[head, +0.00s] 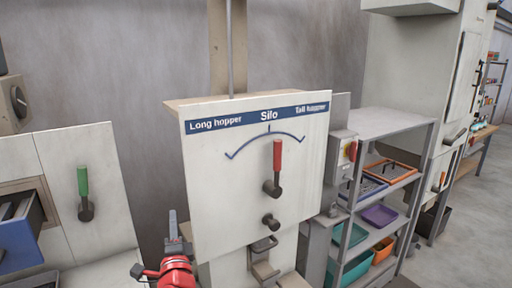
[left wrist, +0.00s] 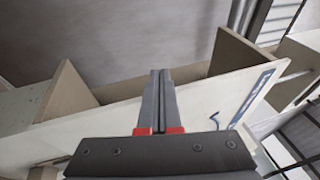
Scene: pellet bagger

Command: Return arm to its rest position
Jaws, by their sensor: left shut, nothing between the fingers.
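My left gripper (head: 173,228) shows at the bottom of the head view, left of the lower edge of a white panel (head: 215,190). In the left wrist view the gripper (left wrist: 158,75) has its fingers together with nothing between them. The panel carries the labels "Long hopper", "Silo" and a partly blurred "Tall hopper" over a blue arc. A lever with a red handle (head: 277,155) stands nearly upright on it, close to the Silo mark. A dark knob (head: 270,220) sits below the lever. The gripper is apart from the lever. My right gripper is not in view.
A green-handled lever (head: 83,182) and an open blue drawer (head: 20,238) are at the left. A grey shelf (head: 395,120) with coloured trays stands farther right. Open floor (head: 470,230) shows at the far right.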

